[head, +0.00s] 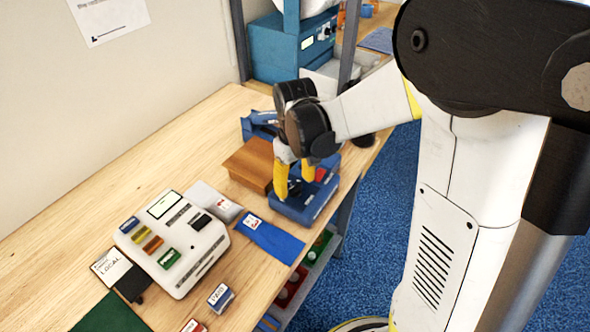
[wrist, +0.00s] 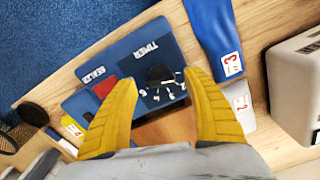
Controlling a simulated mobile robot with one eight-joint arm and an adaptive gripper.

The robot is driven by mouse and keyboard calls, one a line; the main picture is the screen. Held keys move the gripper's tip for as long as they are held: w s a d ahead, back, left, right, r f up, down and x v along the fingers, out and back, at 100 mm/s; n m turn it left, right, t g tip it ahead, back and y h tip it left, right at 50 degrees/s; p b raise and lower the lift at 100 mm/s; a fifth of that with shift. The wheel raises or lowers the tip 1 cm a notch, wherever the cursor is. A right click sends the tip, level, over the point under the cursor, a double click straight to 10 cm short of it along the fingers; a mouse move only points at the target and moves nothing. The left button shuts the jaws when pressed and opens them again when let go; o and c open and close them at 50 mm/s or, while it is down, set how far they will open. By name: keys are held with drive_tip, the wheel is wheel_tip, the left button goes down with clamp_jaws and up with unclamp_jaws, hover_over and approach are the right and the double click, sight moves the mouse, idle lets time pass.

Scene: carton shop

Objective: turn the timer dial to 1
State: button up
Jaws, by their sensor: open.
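The timer dial (wrist: 160,75) is a dark round knob on the blue sealer (wrist: 125,50), beside the word TIMER, with small white marks around its lower side. A red patch (wrist: 104,86) lies left of the dial, near the word SEALER. In the head view the sealer (head: 312,203) stands at the table's right edge. My gripper (head: 294,178) points down over it with yellow fingers. In the wrist view my gripper (wrist: 160,79) is open, one finger on each side of the dial; contact cannot be told.
A brown block (head: 250,163) stands just left of the sealer. A blue strip with a white tag (head: 270,238) lies in front of it. A white machine (head: 174,243) with coloured pieces stands further left. Bare wood (head: 150,160) is clear along the wall.

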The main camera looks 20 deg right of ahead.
sight(295, 186)
wheel_tip(295, 186, up, 11)
idle(0.3)
drive_tip(key=shift+s+f, duration=0.1)
